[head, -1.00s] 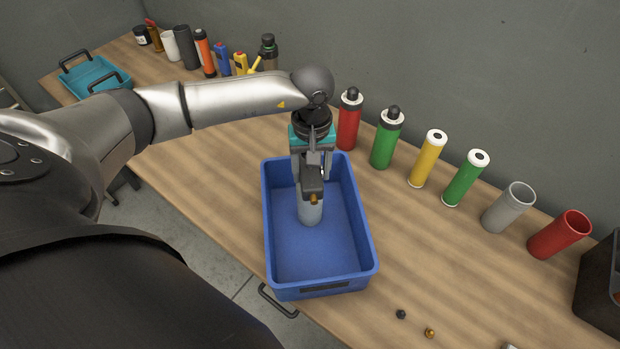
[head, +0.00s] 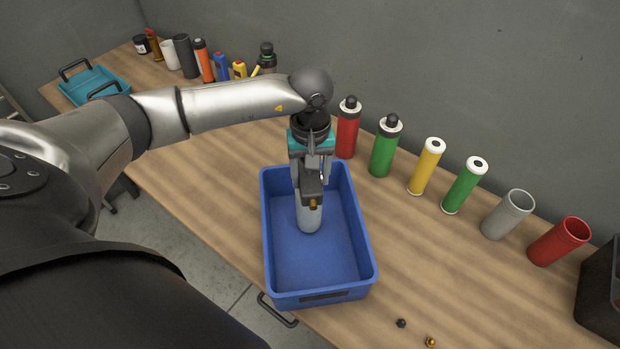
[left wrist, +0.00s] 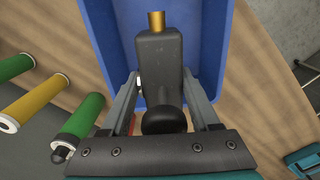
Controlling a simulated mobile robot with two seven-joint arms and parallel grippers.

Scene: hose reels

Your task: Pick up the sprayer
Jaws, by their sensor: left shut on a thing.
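The sprayer (head: 309,214) has a pale grey bottle, a dark head and a brass nozzle. It is upright in the blue bin (head: 357,228); I cannot tell whether its base touches the bin floor. My left gripper (head: 311,174) points down into the bin from above and is shut on the sprayer's upper part. In the left wrist view, the dark sprayer head (left wrist: 160,62) with its brass nozzle and round black knob sits between the two grey fingers (left wrist: 163,100). My right gripper is not in view.
Red, green and yellow cylinders (head: 427,166) and open grey and red tubes (head: 508,214) stand right of the bin. Several bottles and a teal tray (head: 94,84) are at the far left. Two small knobs (head: 402,323) lie near the front. A dark box (head: 600,294) stands far right.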

